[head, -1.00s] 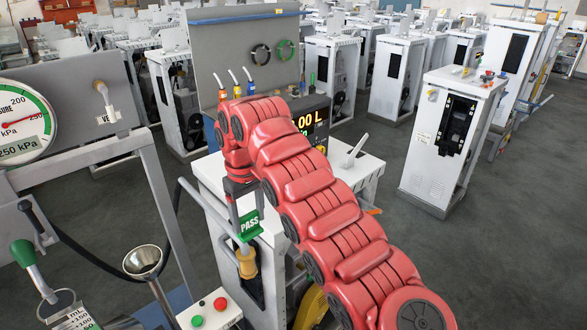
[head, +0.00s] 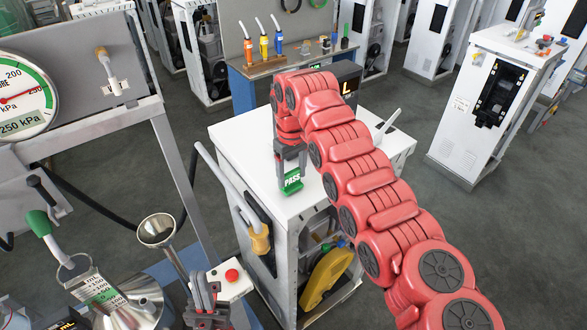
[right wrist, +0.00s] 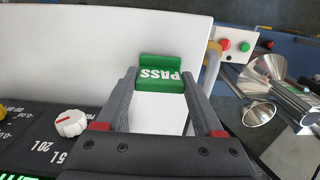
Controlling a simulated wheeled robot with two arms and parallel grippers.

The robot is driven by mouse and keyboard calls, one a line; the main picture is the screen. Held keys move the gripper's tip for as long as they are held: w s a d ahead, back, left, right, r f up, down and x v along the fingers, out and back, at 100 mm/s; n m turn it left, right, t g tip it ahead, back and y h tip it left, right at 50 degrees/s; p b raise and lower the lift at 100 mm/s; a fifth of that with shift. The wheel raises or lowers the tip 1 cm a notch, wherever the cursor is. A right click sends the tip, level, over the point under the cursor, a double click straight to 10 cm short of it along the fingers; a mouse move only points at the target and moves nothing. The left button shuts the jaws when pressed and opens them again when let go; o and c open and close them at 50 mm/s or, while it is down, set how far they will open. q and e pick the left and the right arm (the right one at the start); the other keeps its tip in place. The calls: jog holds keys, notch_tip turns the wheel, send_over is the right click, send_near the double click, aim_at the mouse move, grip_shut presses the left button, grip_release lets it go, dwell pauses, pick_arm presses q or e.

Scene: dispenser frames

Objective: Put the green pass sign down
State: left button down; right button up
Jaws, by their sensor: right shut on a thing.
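The green pass sign (head: 292,182) is an L-shaped piece with white PASS lettering. My right gripper (head: 290,168) is shut on it and holds it over the white top of the dispenser cabinet (head: 245,140). In the right wrist view the sign (right wrist: 163,80) sits between the fingertips (right wrist: 161,90), with the white top (right wrist: 80,50) below it. I cannot tell whether the sign touches the top. My left gripper (head: 203,300) is low at the bottom of the head view, left of the cabinet; its fingers look close together, but their opening is unclear.
A display stands at the back of the cabinet top, partly hidden by my right arm. A yellow-handled nozzle (head: 260,241) hangs on the cabinet's left side. A steel funnel (head: 157,230) and a red button box (head: 232,277) stand left. The cabinet top's left part is clear.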

jog(key=shift+s+f, duration=0.2)
jog(key=shift+s, duration=0.05)
jog(key=shift+w+f, duration=0.15)
jog(key=shift+w, duration=0.15)
jog(key=o, duration=1)
jog(key=shift+w+f, duration=0.1)
jog(key=shift+w, duration=0.1)
jog(key=o, duration=0.4)
jog(key=shift+s+d, duration=0.1)
jog(key=shift+s, duration=0.1)
jog(key=shift+r, duration=0.2)
